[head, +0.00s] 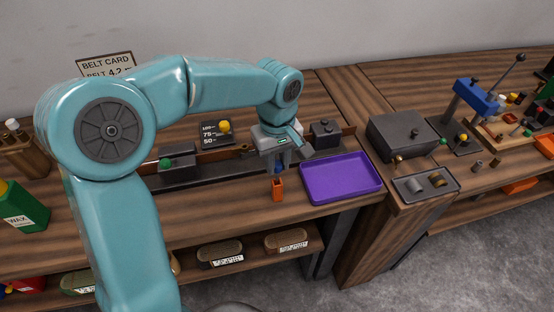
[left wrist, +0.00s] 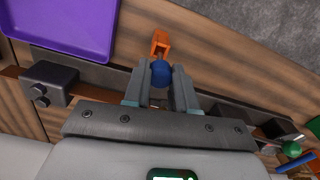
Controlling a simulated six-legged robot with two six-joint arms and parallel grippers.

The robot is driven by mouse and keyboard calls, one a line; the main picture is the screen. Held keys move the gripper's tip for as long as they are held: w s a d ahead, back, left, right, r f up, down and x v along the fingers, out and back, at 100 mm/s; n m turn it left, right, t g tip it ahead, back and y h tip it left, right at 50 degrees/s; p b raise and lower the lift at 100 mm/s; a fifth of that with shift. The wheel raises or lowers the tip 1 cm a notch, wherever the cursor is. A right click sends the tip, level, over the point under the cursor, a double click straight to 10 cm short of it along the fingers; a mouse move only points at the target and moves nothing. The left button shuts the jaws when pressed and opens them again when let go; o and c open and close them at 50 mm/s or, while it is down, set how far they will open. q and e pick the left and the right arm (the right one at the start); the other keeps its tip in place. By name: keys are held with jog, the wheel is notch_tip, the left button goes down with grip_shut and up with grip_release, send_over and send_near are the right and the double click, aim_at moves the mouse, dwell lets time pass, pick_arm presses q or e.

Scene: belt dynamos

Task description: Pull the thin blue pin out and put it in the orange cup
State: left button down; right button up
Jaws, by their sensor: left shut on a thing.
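My left gripper (head: 279,163) is shut on the blue pin (left wrist: 161,73); its rounded blue end shows between the two fingers in the left wrist view (left wrist: 160,90). In the head view a small blue part (head: 277,170) shows below the fingers. The orange cup (head: 278,188) is a small box-like cup on the bench, just below the gripper. It also shows just beyond the blue end in the left wrist view (left wrist: 160,42). I cannot tell whether the pin touches the cup. My right gripper is not in view.
A purple tray (head: 341,178) lies right of the cup. Behind are a dark rail with a block and green knob (head: 165,163), and another dark block (head: 325,133). A blue rod (left wrist: 296,162) shows at the wrist view's lower right. Bench in front of the rail is mostly clear.

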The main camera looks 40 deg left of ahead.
aim_at(277, 180)
pick_arm(q)
jog(key=shift+f+b, duration=1.95)
jog(key=shift+f, duration=0.55)
jog(key=c, duration=0.8)
grip_release()
jog(key=shift+r, duration=0.1)
jog(key=shift+r, duration=0.1)
notch_tip(277, 180, up, 16)
jog(key=shift+r+p, duration=0.1)
jog(key=shift+p, duration=0.85)
